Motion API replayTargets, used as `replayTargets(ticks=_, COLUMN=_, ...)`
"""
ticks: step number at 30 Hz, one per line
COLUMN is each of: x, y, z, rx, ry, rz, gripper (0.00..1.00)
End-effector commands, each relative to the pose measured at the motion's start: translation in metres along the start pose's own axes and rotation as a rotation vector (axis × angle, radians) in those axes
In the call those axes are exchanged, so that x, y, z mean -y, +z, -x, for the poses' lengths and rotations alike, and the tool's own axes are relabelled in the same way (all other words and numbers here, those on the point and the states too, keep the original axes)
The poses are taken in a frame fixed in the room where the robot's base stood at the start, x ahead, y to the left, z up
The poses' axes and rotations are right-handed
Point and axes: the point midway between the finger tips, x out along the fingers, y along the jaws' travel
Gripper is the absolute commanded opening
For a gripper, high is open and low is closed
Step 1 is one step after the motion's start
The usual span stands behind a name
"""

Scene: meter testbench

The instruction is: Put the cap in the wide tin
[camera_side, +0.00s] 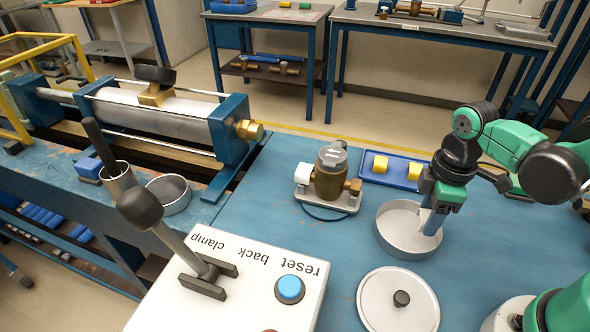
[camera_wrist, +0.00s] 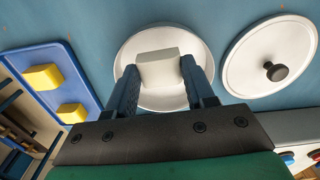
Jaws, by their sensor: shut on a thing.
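My gripper (camera_side: 432,222) points down at the wide tin and is shut on a pale grey, block-like piece, which I take to be the cap (camera_wrist: 158,68). In the wrist view the cap sits between the two fingers of my gripper (camera_wrist: 163,88), with the tin behind it. The wide tin (camera_side: 398,249) is a shallow, round, open grey tin on the blue bench; it also shows in the wrist view (camera_wrist: 125,52). The fingertips overlap the tin's right inner side in the side view. I cannot tell whether the cap touches the tin's floor.
A round lid (camera_side: 375,300) with a black knob lies in front of the tin. A blue tray (camera_side: 398,180) with yellow blocks lies behind it. A brass meter (camera_side: 330,172) with a white fitting stands left. A white control box (camera_side: 240,290) with a lever is front left.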

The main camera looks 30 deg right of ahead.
Motion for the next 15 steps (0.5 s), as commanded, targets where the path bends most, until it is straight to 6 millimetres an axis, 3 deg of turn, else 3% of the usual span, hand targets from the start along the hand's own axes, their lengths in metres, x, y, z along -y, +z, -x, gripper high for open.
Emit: replayTargets(ticks=15, x=-0.0001, y=0.0, z=-0.009, rx=0.0, ry=0.0, rz=0.0, gripper=0.18)
